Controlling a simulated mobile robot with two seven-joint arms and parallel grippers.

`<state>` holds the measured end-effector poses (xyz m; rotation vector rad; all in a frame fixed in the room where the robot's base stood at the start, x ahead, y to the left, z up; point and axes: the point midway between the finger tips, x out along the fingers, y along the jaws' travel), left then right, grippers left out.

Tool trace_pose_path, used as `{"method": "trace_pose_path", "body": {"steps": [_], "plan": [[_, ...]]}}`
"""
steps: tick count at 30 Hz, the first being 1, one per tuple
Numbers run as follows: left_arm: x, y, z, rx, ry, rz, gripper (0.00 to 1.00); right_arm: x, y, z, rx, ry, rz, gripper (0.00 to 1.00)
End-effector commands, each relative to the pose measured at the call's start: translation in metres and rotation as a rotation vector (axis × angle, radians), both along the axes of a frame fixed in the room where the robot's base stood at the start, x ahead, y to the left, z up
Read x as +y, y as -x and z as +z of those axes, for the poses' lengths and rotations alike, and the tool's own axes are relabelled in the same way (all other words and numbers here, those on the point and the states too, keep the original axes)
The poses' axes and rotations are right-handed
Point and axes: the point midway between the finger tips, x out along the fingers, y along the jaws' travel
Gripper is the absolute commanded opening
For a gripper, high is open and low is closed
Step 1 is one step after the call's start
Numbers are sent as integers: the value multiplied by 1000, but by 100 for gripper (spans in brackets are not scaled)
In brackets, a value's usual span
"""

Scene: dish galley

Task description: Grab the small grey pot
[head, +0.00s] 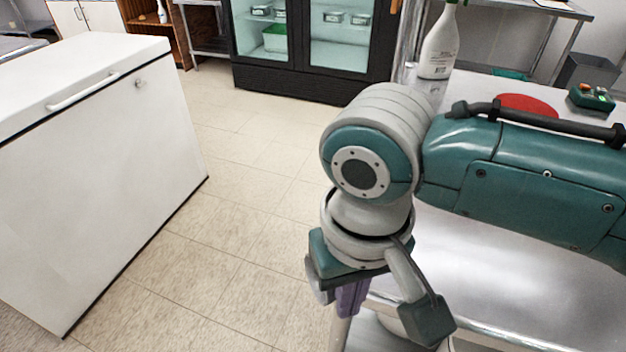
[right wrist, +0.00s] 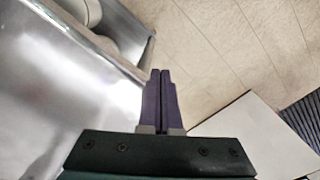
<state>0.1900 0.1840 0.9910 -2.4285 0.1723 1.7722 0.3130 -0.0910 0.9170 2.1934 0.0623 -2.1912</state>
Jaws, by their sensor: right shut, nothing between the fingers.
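I cannot make out a small grey pot for certain in either view. My right gripper (head: 350,300) points down beside the near left edge of the steel table (head: 480,265), over the floor. In the right wrist view its two purple fingers (right wrist: 161,75) lie together, shut with nothing between them. Pale rounded items (right wrist: 88,12) show at the top left of the right wrist view, by the table's edge; I cannot tell what they are. My left gripper is not in view.
A white spray bottle (head: 440,45), a red disc (head: 527,104) and a green box (head: 592,97) stand on the table behind my right arm. A white chest freezer (head: 110,170) stands left. A glass-door fridge (head: 310,45) is at the back. Tiled floor between is clear.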

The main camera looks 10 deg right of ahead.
Motion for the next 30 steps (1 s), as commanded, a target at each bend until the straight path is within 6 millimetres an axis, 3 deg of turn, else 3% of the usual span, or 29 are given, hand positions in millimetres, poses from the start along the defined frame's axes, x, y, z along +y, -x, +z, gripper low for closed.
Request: {"method": "trace_pose_path", "body": {"steps": [10, 19, 30], "plan": [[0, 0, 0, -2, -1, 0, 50, 0, -2, 0, 0, 0, -1, 0], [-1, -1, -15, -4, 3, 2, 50, 2, -33, -1, 1, 0, -1, 0], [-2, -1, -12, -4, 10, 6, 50, 2, -34, 1, 2, 0, -1, 0]]}}
